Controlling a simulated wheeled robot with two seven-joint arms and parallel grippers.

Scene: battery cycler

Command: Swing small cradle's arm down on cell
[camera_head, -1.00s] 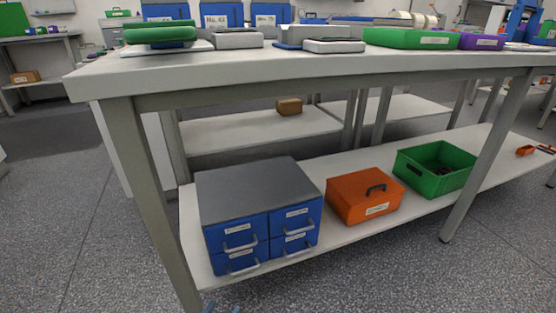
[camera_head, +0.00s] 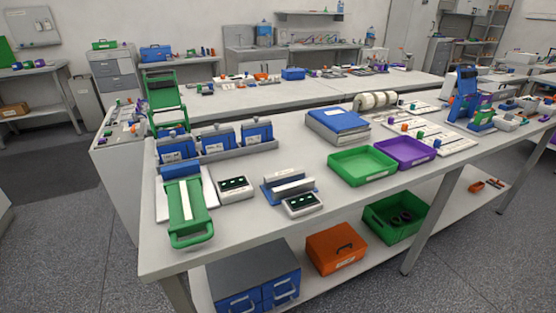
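A small blue cradle (camera_head: 270,196) with pale grey bars across it sits on the near table, left of its middle. A white box with a dark display (camera_head: 302,204) stands right in front of it. A longer green cradle (camera_head: 184,215) with a pale strip down its middle and a handle-like front end lies to the left, on a white plate. A second display box (camera_head: 236,187) stands between the two. The cell and the small cradle's arm are too small to tell apart. Neither of my grippers is in view.
Blue holders (camera_head: 217,140) stand in a row behind the cradles. A green tray (camera_head: 361,168), a purple tray (camera_head: 404,153) and blue binders (camera_head: 338,122) lie to the right. Bare tabletop lies in front of the green tray. An orange box (camera_head: 334,249) sits on the lower shelf.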

